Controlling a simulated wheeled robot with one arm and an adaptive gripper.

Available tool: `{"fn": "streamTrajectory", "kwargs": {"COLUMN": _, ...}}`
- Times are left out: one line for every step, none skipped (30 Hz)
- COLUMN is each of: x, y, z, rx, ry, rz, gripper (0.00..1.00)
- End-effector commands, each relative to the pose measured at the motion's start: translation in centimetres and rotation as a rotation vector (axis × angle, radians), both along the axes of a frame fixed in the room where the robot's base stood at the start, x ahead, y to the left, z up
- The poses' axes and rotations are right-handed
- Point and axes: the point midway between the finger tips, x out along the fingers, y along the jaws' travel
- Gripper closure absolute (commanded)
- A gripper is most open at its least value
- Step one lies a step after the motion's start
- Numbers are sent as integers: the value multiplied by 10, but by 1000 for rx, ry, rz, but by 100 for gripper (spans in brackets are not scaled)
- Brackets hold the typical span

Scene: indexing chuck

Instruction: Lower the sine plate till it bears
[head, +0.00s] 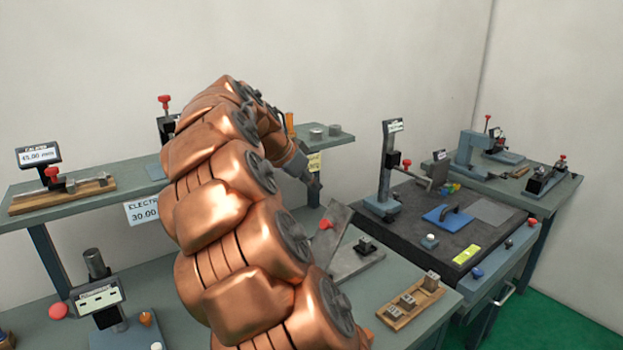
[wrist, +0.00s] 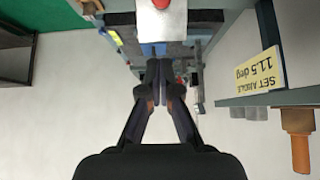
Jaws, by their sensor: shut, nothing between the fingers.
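The sine plate (head: 338,218) is a grey plate with a red knob, standing tilted on the bench in the head view. Its lower edge is partly hidden by my arm, so I cannot tell what it rests on. A pale plate with a red knob (wrist: 162,24), apparently the same plate, shows at the top of the wrist view. My gripper (head: 315,186) is above the plate's raised end, apart from it. In the wrist view my gripper (wrist: 160,66) has its fingers together, with nothing between them.
A yellow card (wrist: 258,72) reads "SET ANGLE 11.5 deg" beside a shelf. In the head view, a wooden tray (head: 392,318) with small blocks lies at the bench front. A dark surface plate (head: 408,232) with a height stand is to the right. A shelf (head: 336,140) is behind my gripper.

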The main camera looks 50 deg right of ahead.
Motion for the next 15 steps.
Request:
{"fn": "streamTrajectory", "kwargs": {"x": -2, "y": -5, "z": -4, "rx": 2, "ry": 3, "rz": -1, "gripper": 100}}
{"fn": "streamTrajectory", "kwargs": {"x": -3, "y": -7, "z": -7, "rx": 2, "ry": 3, "rz": -1, "gripper": 100}}
{"fn": "streamTrajectory", "kwargs": {"x": -4, "y": -11, "z": -12, "rx": 2, "ry": 4, "rz": -2, "gripper": 100}}
{"fn": "streamTrajectory", "kwargs": {"x": -5, "y": -14, "z": -16, "rx": 2, "ry": 4, "rz": -2, "gripper": 100}}
{"fn": "streamTrajectory", "kwargs": {"x": -6, "y": -18, "z": -20, "rx": 2, "ry": 5, "rz": -2, "gripper": 100}}
{"fn": "streamTrajectory", "kwargs": {"x": -8, "y": -22, "z": -25, "rx": 4, "ry": 5, "rz": -2, "gripper": 100}}
{"fn": "streamTrajectory", "kwargs": {"x": -9, "y": -25, "z": -29, "rx": 4, "ry": 6, "rz": -3, "gripper": 100}}
{"fn": "streamTrajectory", "kwargs": {"x": -9, "y": -28, "z": -33, "rx": 4, "ry": 5, "rz": -2, "gripper": 100}}
{"fn": "streamTrajectory", "kwargs": {"x": -10, "y": -32, "z": -37, "rx": 2, "ry": 4, "rz": 0, "gripper": 100}}
{"fn": "streamTrajectory", "kwargs": {"x": -11, "y": -36, "z": -42, "rx": 3, "ry": 4, "rz": 0, "gripper": 100}}
{"fn": "streamTrajectory", "kwargs": {"x": -12, "y": -38, "z": -46, "rx": 5, "ry": 5, "rz": -2, "gripper": 100}}
{"fn": "streamTrajectory", "kwargs": {"x": -14, "y": -42, "z": -52, "rx": 6, "ry": 6, "rz": -2, "gripper": 100}}
{"fn": "streamTrajectory", "kwargs": {"x": -15, "y": -46, "z": -54, "rx": 5, "ry": 4, "rz": -2, "gripper": 100}}
{"fn": "streamTrajectory", "kwargs": {"x": -16, "y": -50, "z": -55, "rx": 4, "ry": 3, "rz": -2, "gripper": 100}}
{"fn": "streamTrajectory", "kwargs": {"x": -17, "y": -55, "z": -58, "rx": 3, "ry": 3, "rz": -2, "gripper": 100}}
